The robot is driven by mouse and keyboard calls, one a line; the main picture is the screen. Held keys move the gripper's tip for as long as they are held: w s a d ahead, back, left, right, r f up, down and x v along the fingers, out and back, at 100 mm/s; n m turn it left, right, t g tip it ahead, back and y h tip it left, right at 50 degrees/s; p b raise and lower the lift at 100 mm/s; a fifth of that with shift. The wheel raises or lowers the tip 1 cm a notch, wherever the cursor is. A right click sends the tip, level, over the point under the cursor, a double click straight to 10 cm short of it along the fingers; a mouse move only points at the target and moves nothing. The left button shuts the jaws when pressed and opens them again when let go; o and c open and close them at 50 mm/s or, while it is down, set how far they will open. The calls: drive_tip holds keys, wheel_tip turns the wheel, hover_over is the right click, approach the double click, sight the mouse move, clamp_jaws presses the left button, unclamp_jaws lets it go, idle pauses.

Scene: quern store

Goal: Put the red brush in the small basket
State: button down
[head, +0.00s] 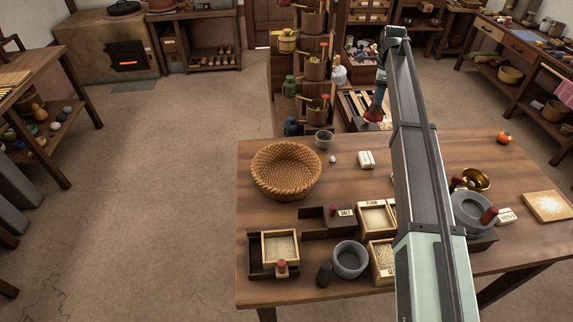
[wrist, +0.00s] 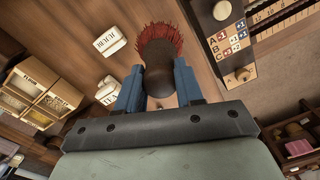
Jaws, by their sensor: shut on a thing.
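The red brush (wrist: 160,50) has red bristles and a dark brown handle. My gripper (wrist: 158,75) is shut on its handle between two blue fingers, with the bristles pointing away from the wrist. In the head view the brush (head: 374,113) hangs beyond the far edge of the table top, partly beside my arm. A round woven tan basket (head: 286,188) stands on the table's far left part, to the left of the brush and nearer the camera. It looks empty. No basket is clear in the wrist view.
A grey cup (head: 324,140), a small white ball and a white labelled block (head: 366,159) stand between basket and brush. Wooden boxes (head: 376,217) and a grey bowl (head: 350,260) fill the near side. A tiered stand (head: 314,70) rises behind the table.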

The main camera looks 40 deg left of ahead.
drive_tip(key=s+a+n, duration=0.1)
drive_tip(key=s+a, duration=0.5)
drive_tip(key=s, duration=0.5)
drive_tip(key=s+a+n, duration=0.2)
drive_tip(key=s+a, duration=0.3)
drive_tip(key=s, duration=0.6)
drive_tip(key=s+a+n, duration=0.1)
drive_tip(key=s+a, duration=0.5)
drive_tip(key=s, duration=0.5)
drive_tip(key=s+d+f, duration=0.1)
drive_tip(key=s+d, duration=0.2)
drive_tip(key=d, duration=0.2)
wheel_tip(320, 180, down, 10)
drive_tip(key=shift+r+n, duration=0.2)
drive_tip(key=shift+n, duration=0.1)
drive_tip(key=shift+f, duration=0.15)
drive_tip(key=c, duration=0.7)
unclamp_jaws()
